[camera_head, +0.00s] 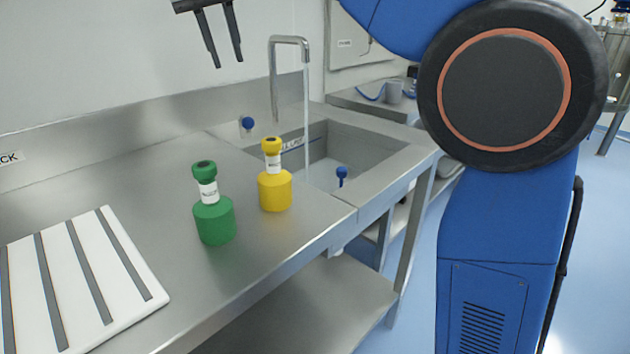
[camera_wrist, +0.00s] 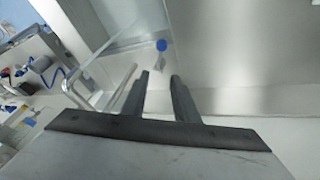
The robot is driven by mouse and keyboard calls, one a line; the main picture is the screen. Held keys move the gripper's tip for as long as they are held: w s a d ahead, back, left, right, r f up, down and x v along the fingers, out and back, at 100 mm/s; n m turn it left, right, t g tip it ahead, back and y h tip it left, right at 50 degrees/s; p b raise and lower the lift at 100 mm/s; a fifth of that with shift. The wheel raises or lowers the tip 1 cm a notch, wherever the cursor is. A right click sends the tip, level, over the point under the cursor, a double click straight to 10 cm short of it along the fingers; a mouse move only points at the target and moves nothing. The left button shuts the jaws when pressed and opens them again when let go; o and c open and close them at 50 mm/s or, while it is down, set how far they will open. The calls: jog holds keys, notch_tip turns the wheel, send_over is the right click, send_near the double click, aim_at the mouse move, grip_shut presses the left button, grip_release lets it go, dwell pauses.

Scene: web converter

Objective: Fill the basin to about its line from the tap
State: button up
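The steel basin (camera_head: 398,170) is set in the right end of the counter. A bent tap (camera_head: 274,80) stands at its back edge, and a thin clear stream (camera_head: 306,110) falls from the spout into the basin. Part of a dark line label shows on the inner wall. A small blue plug-like piece (camera_head: 342,174) stands inside the basin. The water level is hard to tell. My gripper (camera_head: 225,62) is open and empty, above the counter, left of the tap.
A green bottle (camera_head: 214,220) and a yellow bottle (camera_head: 275,192) stand on the counter left of the basin. A white striped board (camera_head: 80,280) lies at the front left. A lower shelf (camera_head: 320,300) is under the counter. The counter between board and wall is clear.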

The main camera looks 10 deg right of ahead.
jog(key=s, duration=0.1)
send_near(246, 119)
jog(key=x, duration=0.3)
jog(key=w+x, duration=0.1)
jog(key=x, duration=0.3)
jog(key=w+r+x, duration=0.1)
jog(key=x, duration=0.3)
jog(key=shift+w+a, duration=0.15)
grip_shut()
jog(key=shift+f, duration=0.2)
dwell(1.1)
